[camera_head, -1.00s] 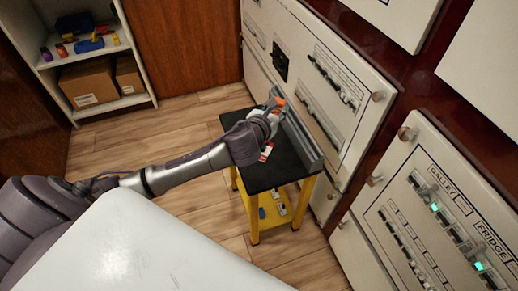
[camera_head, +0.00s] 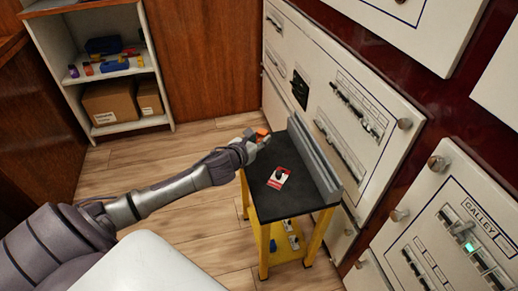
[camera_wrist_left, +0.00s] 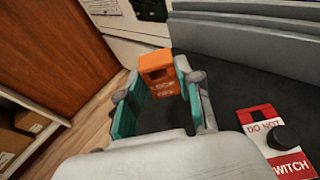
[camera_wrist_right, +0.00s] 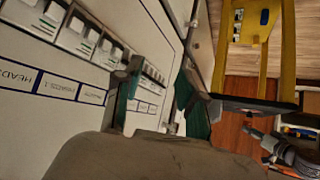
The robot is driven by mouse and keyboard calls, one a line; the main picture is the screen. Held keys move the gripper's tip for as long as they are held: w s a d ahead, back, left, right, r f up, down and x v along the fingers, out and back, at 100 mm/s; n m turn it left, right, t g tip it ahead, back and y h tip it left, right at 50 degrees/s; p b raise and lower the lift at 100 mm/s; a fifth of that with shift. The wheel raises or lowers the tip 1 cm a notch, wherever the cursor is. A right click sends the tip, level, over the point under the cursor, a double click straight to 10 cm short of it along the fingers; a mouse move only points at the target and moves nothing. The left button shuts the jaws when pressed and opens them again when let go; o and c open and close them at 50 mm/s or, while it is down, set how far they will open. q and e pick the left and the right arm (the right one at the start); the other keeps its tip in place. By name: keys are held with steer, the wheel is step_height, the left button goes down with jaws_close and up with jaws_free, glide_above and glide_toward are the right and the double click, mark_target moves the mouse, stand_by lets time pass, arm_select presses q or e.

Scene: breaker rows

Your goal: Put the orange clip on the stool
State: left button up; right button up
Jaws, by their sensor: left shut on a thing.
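The orange clip (camera_head: 262,132) is between the fingers of my left gripper (camera_head: 254,141), which is shut on it. It also shows in the left wrist view (camera_wrist_left: 158,72), between the teal finger pads. The stool (camera_head: 298,203) has a black top, yellow legs and a grey raised back. In the head view the clip and left gripper are at the stool top's far left corner; I cannot tell whether the clip touches the top. My right gripper (camera_wrist_right: 158,78) shows only in its wrist view, open and empty, in front of a panel with switches.
A red and white tag (camera_head: 278,178) with a black knob lies on the stool top. Small items lie on the stool's lower shelf. White breaker panels (camera_head: 350,110) stand close on the right. A shelf unit (camera_head: 150,122) with boxes is at the far left.

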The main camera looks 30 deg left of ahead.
mark_target(259, 156)
arm_select(q)
step_height(259, 156, down, 4)
steer(key=shift+r+b, duration=0.25)
steer(key=shift+b, duration=0.55)
arm_select(e)
steer(key=w+a+r+t+y, duration=0.1)
steer(key=w+a+r+t, duration=0.1)
steer(key=w+r+t, duration=0.2)
steer(key=shift+w+r+t, duration=0.3)
steer(key=shift+w+r, duration=0.1)
steer(key=shift+r, duration=0.45)
arm_select(q)
steer(key=shift+f, duration=0.1)
arm_select(e)
steer(key=shift+a, duration=0.1)
arm_select(q)
steer(key=o, duration=1.1)
arm_select(e)
steer(key=shift+w+r, duration=0.1)
steer(key=shift+r, duration=0.05)
